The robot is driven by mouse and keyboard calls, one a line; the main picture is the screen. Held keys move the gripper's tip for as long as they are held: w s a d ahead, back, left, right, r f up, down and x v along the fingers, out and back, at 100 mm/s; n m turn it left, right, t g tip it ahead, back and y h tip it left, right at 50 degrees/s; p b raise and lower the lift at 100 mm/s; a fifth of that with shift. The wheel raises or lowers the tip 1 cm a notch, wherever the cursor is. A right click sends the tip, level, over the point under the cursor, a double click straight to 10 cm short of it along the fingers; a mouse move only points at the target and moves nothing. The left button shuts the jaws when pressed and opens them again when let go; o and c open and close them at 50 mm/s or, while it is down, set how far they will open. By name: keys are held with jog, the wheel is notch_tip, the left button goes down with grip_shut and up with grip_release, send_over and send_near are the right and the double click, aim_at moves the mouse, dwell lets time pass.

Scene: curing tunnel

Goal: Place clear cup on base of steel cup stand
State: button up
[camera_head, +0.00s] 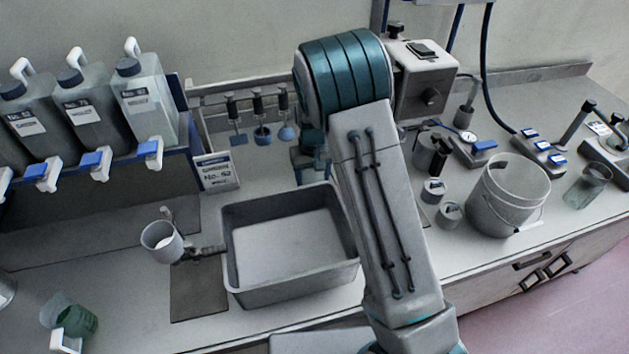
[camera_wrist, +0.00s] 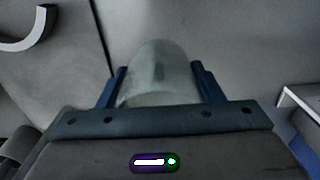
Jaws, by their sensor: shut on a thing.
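In the wrist view my gripper (camera_wrist: 160,72) is shut on a clear cup (camera_wrist: 157,80), with one dark blue finger on each side of it. The cup looks see-through, and no contents can be made out. In the head view my gripper and the held cup do not show; my arm hides that part. At the left of the sink, a grey cup-shaped piece (camera_head: 160,242) with a pale inside stands by a short post. It looks like the steel cup stand, but I cannot tell its base clearly.
A deep grey basin (camera_head: 236,276) fills the middle of the counter. A dark plate (camera_head: 199,296) lies left of it. A greenish clear cup (camera_head: 79,322) stands at front left. A bucket (camera_head: 500,198) and another clear cup (camera_head: 588,185) stand right. Labelled jugs (camera_head: 84,108) line the back left.

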aim_at(313, 183)
jog(key=shift+f+p, duration=0.3)
jog(key=shift+f, duration=1.3)
jog(key=shift+f, duration=0.2)
jog(key=o, duration=1)
jog(key=shift+r, duration=0.1)
jog(key=shift+c, duration=0.2)
jog(key=shift+r, duration=0.1)
